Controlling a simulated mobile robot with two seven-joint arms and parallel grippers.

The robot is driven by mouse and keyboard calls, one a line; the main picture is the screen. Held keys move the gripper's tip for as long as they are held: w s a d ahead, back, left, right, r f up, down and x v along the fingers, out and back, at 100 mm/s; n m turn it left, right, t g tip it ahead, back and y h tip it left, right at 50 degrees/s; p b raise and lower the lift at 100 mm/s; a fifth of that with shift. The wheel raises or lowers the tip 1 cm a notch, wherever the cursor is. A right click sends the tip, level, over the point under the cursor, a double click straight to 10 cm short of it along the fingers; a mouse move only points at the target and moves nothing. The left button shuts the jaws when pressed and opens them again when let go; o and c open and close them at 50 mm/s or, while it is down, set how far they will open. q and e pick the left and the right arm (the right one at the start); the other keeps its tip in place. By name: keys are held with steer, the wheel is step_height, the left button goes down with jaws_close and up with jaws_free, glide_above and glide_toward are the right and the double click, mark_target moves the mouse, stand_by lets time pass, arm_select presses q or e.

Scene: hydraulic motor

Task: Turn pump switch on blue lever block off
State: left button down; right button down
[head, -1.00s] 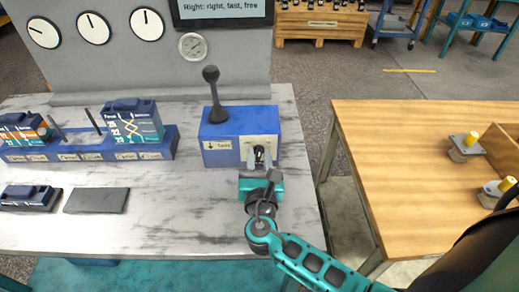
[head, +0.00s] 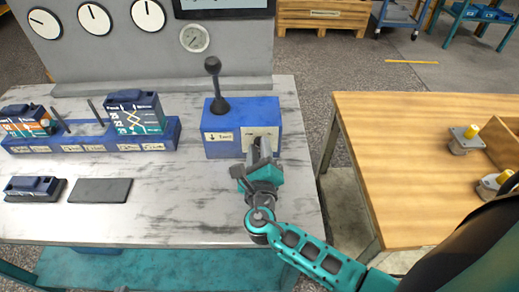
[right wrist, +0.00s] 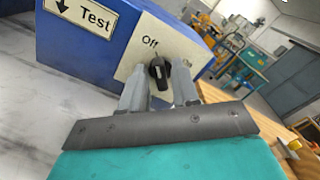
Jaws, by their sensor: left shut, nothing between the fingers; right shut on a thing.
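The blue lever block (head: 222,118) stands near the right end of the marble-topped bench, with a black ball-topped lever upright on it. Its front has a "Test" label and a pale plate (right wrist: 186,45) marked "Off" and "On". The black pump switch (right wrist: 158,72) is a rotary knob on that plate; I cannot tell surely which mark it points to. My right gripper (right wrist: 160,90) is shut on the switch, one finger on each side, and it hides the switch in the head view (head: 260,150). My left gripper is not in view.
A blue holder (head: 90,140) with labelled blocks stands to the left on the bench. A dark flat pad (head: 100,190) and another block lie in front of it. A panel with round dials rises behind. A wooden table (head: 420,150) stands to the right, across a gap.

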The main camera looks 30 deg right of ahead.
steer(key=shift+w+r+n, duration=0.1)
steer(key=shift+n, duration=0.3)
steer(key=c, duration=1.1)
jaws_free()
steer(key=shift+c, duration=0.2)
